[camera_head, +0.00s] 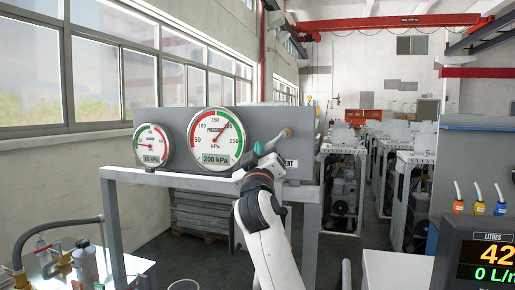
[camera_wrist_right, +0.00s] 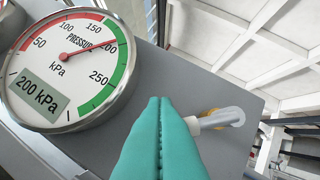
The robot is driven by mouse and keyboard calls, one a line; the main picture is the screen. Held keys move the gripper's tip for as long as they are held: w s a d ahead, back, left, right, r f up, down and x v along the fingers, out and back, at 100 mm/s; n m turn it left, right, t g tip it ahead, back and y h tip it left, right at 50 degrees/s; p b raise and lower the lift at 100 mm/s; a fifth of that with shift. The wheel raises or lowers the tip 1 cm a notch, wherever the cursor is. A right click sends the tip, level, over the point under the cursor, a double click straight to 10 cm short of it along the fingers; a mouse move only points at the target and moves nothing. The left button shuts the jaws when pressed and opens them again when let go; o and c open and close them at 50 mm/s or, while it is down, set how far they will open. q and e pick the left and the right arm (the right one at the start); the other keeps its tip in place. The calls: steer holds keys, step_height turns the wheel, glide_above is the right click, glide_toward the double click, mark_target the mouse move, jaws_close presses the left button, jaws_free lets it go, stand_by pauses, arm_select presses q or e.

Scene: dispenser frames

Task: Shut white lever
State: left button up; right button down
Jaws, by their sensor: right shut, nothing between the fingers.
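A white lever (camera_wrist_right: 222,118) with a yellow-orange part behind it sticks out from the grey panel in the right wrist view. In the head view the lever (camera_head: 277,140) slants up to the right beside the large gauge. My right gripper (camera_head: 259,148) is at the lever's lower left end. In the right wrist view its teal fingers (camera_wrist_right: 160,104) are closed together with nothing between them. They overlap the lever's left end, and I cannot tell whether they touch it. My left gripper is not in view.
A large pressure gauge (camera_head: 216,138) reading 200 kPa and a smaller gauge (camera_head: 152,146) sit on the grey panel (camera_head: 302,118) above a metal frame. At right are small coloured valves (camera_head: 478,207) and a litres display (camera_head: 487,258). White machine racks (camera_head: 341,185) stand behind.

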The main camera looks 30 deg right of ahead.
steer(key=shift+s+d+f+b, duration=0.95)
steer(key=shift+s+d+f, duration=0.4)
steer(key=shift+s+d, duration=0.1)
steer(key=shift+s, duration=0.1)
steer(key=shift+d, duration=0.1)
